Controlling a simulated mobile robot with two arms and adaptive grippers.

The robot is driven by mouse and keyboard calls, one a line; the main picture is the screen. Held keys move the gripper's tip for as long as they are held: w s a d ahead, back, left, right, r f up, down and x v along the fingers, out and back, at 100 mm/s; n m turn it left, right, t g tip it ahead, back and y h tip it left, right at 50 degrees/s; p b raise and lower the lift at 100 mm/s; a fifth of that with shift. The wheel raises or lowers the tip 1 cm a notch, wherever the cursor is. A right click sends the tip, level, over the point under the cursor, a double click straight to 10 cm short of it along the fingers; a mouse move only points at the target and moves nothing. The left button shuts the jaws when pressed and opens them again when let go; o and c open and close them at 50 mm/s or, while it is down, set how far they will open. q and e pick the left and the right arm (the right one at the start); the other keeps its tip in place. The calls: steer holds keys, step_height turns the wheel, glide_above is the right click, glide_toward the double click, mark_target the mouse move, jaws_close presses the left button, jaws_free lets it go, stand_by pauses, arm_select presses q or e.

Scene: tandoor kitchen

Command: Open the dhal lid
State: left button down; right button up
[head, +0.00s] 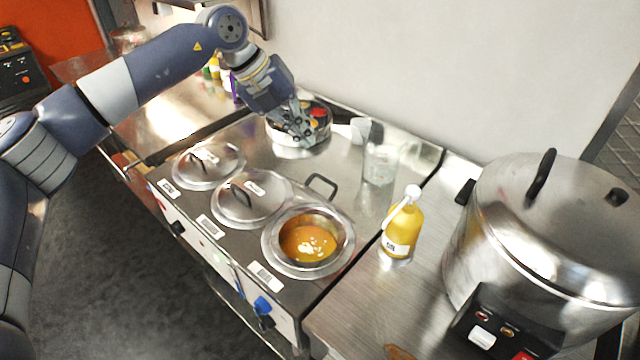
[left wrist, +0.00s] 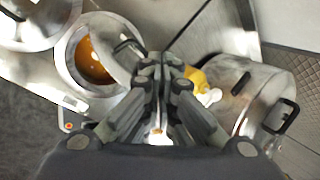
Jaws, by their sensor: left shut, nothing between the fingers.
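The right-hand pot (head: 268,246) of three in the steel counter stands open and holds orange dhal (head: 306,243); it also shows in the left wrist view (left wrist: 88,62). Its lid, with a black handle (head: 322,184), is raised at the back of the opening. The handle also shows in the left wrist view (left wrist: 128,46), beside my fingers. My left gripper (head: 306,139) is shut and empty, above and behind the pots, apart from the lid in the head view. My right gripper is not in view.
Two pots to the left have closed lids (head: 262,205) (head: 222,168). A clear glass jar (head: 381,165), a yellow bottle (head: 402,228) and a large steel cooker (head: 545,225) stand to the right. A round container (head: 320,112) with colourful contents is behind my gripper.

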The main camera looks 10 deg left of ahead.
arm_select(q)
steer(key=s+n, duration=0.1)
steer(key=n, duration=0.1)
steer(key=s+a+f+n, duration=0.1)
steer(key=n, duration=0.1)
steer(key=s+f+n+h, duration=0.1)
steer(key=n, duration=0.2)
steer(key=shift+a+f+b, duration=0.1)
steer(key=shift+a+b, duration=0.2)
steer(key=shift+b, duration=0.1)
steer(key=d+f+n+p, duration=0.1)
steer(key=f, duration=0.1)
steer(key=d+f+n+p, duration=0.1)
steer(key=d+f, duration=0.1)
steer(key=f, duration=0.1)
steer(key=d+f+n+p, duration=0.1)
steer(key=d+f, duration=0.1)
steer(key=shift+w+f+h, duration=0.2)
steer(key=shift+f+h, duration=0.1)
steer(key=shift+f, duration=0.1)
steer(key=shift+d+f, duration=0.15)
steer(key=shift+f, duration=0.2)
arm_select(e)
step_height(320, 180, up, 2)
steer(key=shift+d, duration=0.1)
arm_select(q)
steer(key=shift+w, duration=0.1)
